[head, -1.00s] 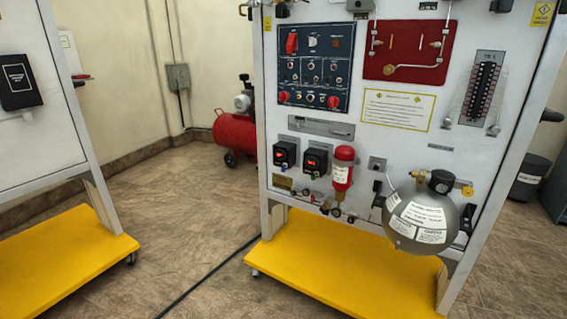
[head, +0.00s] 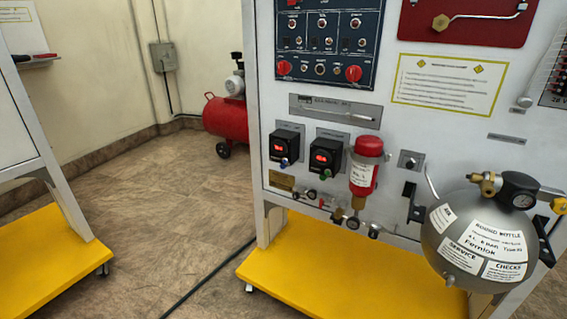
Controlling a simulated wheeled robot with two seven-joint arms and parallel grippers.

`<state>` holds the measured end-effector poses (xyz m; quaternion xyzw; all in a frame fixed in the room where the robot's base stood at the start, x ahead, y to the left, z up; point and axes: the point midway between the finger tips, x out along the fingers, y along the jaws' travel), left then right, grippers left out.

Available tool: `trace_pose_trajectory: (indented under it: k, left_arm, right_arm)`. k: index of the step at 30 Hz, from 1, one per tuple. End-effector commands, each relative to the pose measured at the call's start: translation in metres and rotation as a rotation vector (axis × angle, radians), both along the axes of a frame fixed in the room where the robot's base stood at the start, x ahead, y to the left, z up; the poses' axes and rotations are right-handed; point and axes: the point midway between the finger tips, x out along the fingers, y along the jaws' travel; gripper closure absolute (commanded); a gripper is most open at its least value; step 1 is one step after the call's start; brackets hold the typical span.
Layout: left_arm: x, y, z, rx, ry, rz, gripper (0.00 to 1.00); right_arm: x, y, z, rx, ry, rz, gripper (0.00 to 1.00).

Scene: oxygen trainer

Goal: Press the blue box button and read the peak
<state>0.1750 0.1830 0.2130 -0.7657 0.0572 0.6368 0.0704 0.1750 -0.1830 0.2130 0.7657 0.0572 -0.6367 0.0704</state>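Two small black boxes with lit red displays sit side by side low on the white trainer panel in the head view. The left box (head: 285,144) has a small blue button (head: 284,162) at its lower edge. The right box (head: 325,155) has a small green button (head: 322,174) at its lower edge. The digits on both displays are too small to read. Neither of my grippers shows in the view, and nothing covers the boxes.
A red cylinder (head: 363,172) and a grey round bottle (head: 480,240) with brass fittings stick out to the right of the boxes. The trainer's yellow base (head: 330,275) juts out below. A black cable (head: 205,278) crosses the floor. Another yellow-based stand (head: 50,255) is at left.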

Motion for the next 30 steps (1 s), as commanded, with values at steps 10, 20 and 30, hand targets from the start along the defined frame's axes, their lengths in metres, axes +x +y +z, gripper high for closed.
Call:
trace_pose_trajectory:
  k: [10, 20, 30]
  left_arm:
    - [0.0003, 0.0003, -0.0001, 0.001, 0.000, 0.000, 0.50]
    - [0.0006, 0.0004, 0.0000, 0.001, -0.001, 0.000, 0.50]
    - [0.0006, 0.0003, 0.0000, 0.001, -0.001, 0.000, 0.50]
  right_arm:
    - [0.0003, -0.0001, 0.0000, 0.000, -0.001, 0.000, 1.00]
    - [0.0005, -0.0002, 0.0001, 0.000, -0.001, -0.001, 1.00]
    - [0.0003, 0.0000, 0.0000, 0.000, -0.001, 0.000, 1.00]
